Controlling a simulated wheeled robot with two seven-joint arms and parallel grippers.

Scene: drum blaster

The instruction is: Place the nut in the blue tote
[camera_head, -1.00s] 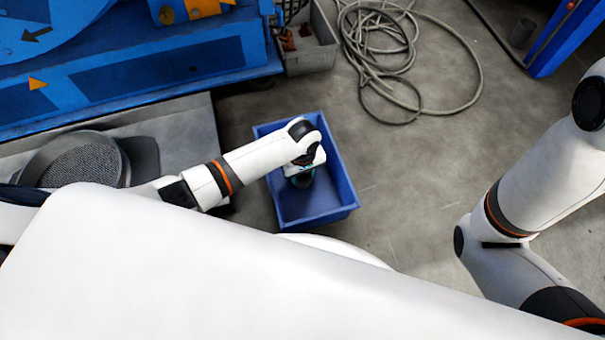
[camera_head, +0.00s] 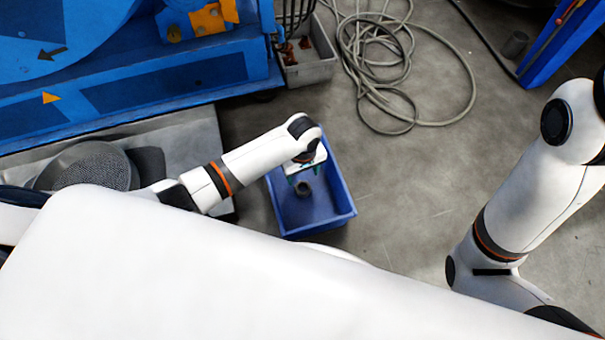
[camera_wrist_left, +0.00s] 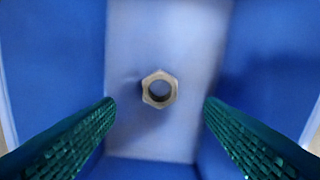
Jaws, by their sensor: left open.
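The blue tote (camera_head: 345,190) stands on the floor in the middle of the head view. Its blue walls also surround the left wrist view (camera_wrist_left: 55,60). The nut, a hexagonal metal ring (camera_wrist_left: 147,90), is inside the tote's outline, over its pale floor. It shows as a small dark ring in the head view (camera_head: 303,195). I cannot tell whether it rests on the bottom or is just above it. My left gripper (camera_head: 305,174) is above the tote. Its green ribbed fingers (camera_wrist_left: 159,104) are open, with the nut between them in the picture and touching neither.
A blue machine (camera_head: 160,85) fills the upper left. A grey bin (camera_head: 308,72) stands behind the tote. A coiled cable (camera_head: 405,125) lies on the floor behind and to the right. A mesh-topped round part (camera_head: 90,165) is at left. The floor right of the tote is clear.

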